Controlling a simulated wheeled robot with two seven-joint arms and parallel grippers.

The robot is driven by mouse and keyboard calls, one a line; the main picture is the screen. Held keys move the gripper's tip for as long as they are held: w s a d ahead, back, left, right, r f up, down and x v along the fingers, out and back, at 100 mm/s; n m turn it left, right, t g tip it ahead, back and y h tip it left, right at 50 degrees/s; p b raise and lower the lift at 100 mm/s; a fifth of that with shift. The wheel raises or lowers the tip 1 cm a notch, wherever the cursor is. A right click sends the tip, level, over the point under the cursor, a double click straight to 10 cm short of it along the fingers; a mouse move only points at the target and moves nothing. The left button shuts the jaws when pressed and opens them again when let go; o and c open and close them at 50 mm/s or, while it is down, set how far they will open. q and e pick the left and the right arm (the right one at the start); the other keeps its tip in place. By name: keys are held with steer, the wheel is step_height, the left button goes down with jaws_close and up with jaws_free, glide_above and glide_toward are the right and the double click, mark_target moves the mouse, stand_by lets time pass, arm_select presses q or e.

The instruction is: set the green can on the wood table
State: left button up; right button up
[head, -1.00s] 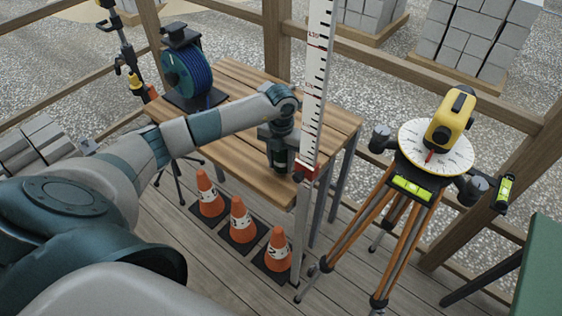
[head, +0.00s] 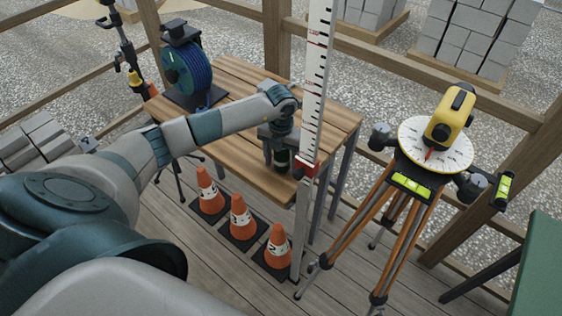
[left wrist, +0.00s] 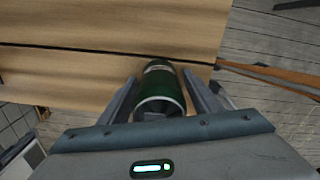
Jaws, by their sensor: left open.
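The green can (left wrist: 162,88) shows in the left wrist view between the two fingers of my left gripper (left wrist: 163,95). The fingers are open, one on each side of it. In the head view the can (head: 281,160) is a small dark shape under my left gripper (head: 279,152), at the front right part of the wood table (head: 235,90). The can appears to stand on the tabletop, near its front edge. The wood table also fills much of the left wrist view (left wrist: 80,80). My right gripper is not in view.
A tall white measuring staff (head: 316,80) rises just right of my left gripper. A blue cable reel (head: 190,70) stands on the table's left end. Several orange cones, one here (head: 242,215), stand below. A tripod with a yellow level (head: 450,118) stands at right.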

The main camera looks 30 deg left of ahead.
arm_select(q)
steer(key=shift+r, duration=0.2)
steer(key=shift+r, duration=0.3)
step_height(320, 180, up, 10)
steer(key=b, duration=0.4)
steer(key=shift+r, duration=0.65)
steer(key=shift+f, duration=0.1)
